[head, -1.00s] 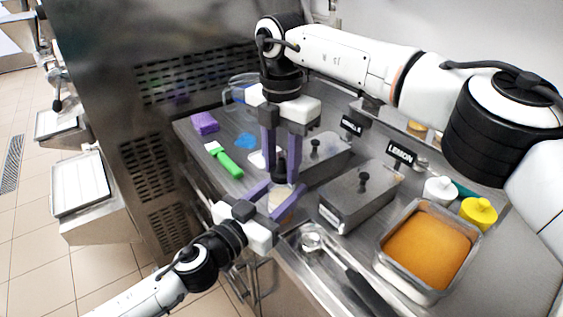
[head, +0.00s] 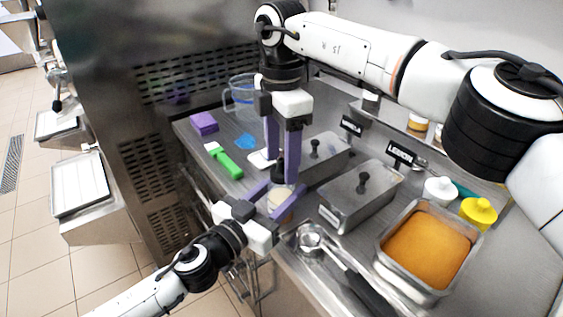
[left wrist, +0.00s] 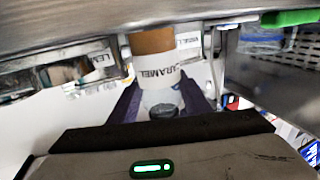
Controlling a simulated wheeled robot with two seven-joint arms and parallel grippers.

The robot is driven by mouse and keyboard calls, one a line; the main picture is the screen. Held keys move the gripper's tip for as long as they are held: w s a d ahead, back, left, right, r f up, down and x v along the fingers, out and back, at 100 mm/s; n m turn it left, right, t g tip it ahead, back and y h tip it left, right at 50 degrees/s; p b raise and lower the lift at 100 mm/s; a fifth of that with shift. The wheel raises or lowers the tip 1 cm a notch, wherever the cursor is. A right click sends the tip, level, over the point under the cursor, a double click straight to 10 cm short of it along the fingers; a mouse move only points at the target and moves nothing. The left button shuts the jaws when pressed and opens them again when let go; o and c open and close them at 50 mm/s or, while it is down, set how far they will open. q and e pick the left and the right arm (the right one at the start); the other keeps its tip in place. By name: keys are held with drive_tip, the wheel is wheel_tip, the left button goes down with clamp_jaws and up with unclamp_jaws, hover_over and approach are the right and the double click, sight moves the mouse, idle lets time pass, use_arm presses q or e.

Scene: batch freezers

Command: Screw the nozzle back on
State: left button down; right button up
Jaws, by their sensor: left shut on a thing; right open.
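My left gripper (head: 277,202) is shut on a squeeze bottle (head: 281,196) at the front edge of the counter. In the left wrist view the bottle (left wrist: 160,75) stands between the fingers, with a pale label reading CARAMEL and a brown part. The black nozzle (head: 279,169) is at the bottle's top; a dark round part also shows at its near end in the left wrist view (left wrist: 166,111). My right gripper (head: 281,178) points down from above, open, with its purple fingers around the nozzle. I cannot tell how tightly the nozzle sits.
Lidded steel containers (head: 360,197) stand right of the bottle.

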wheel_tip(320, 180, up, 6)
drive_tip(key=shift+f, duration=0.1)
use_arm(q)
drive_tip(key=c, duration=0.9)
unclamp_jaws()
use_arm(e)
drive_tip(key=shift+f+b, duration=0.7)
use_arm(q)
drive_tip(key=v, duration=1)
drive_tip(key=shift+s+a, duration=0.1)
